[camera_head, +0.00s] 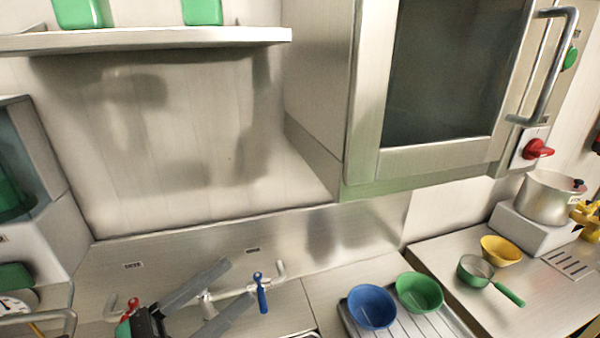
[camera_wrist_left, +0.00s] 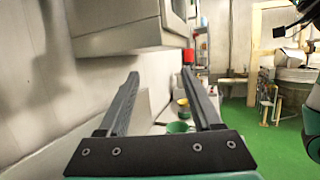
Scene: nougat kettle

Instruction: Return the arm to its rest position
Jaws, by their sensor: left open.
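My left gripper (camera_head: 226,290) is low at the left of the head view, in front of the tap with red and blue handles (camera_head: 262,292). Its two grey fingers are apart with nothing between them. In the left wrist view the open left gripper (camera_wrist_left: 160,74) points past the wall cabinet (camera_wrist_left: 125,25), with clear air between its fingertips. My right gripper does not show in the head view. Dark and teal parts at the right edge of the wrist view may be my other arm, but no jaws can be made out.
A blue bowl (camera_head: 372,307) and a green bowl (camera_head: 419,292) sit on the ribbed drainer. A yellow bowl (camera_head: 501,250), a green-handled pan (camera_head: 478,271) and a steel pot (camera_head: 549,198) stand farther right. The cabinet (camera_head: 362,100) and shelf (camera_head: 140,40) overhang the counter.

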